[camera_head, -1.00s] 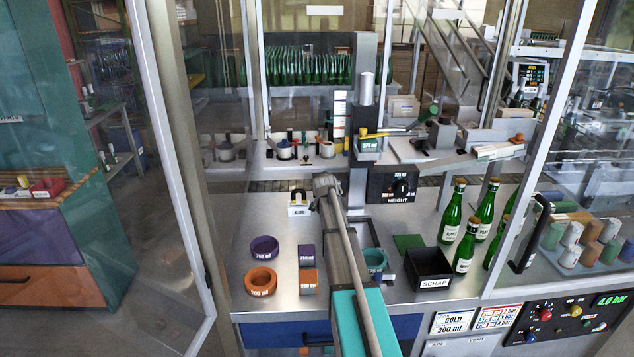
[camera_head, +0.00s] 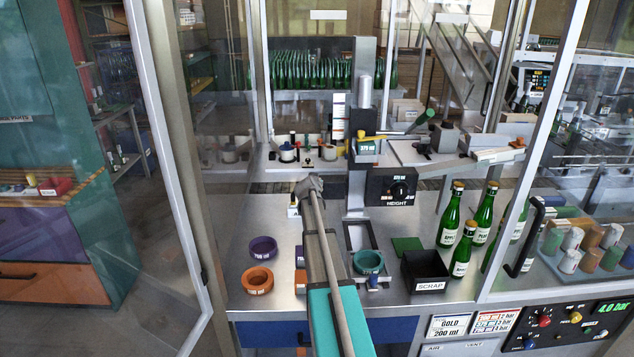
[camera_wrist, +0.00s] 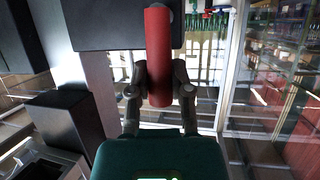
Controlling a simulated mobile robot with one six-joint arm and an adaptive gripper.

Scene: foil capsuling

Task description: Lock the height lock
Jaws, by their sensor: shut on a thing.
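My gripper (camera_head: 308,186) is left of the silver height column (camera_head: 357,195) and the black HEIGHT box (camera_head: 398,187). In the wrist view, the two fingers of my gripper (camera_wrist: 160,88) are shut on a red cylindrical handle (camera_wrist: 158,45), one finger on each side. The handle is hidden behind my gripper in the head view. A dark block (camera_wrist: 105,22) lies beyond it. I cannot read from the frames whether this handle is the height lock or how it is set. A small yellow part (camera_head: 361,134) sits above the display (camera_head: 367,147) on the column.
Purple (camera_head: 263,247) and orange (camera_head: 257,280) rings lie on the bench at left. A teal ring (camera_head: 368,262), the black SCRAP bin (camera_head: 427,270) and several green bottles (camera_head: 463,250) stand to the right. The glass door frame (camera_head: 172,150) is at left.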

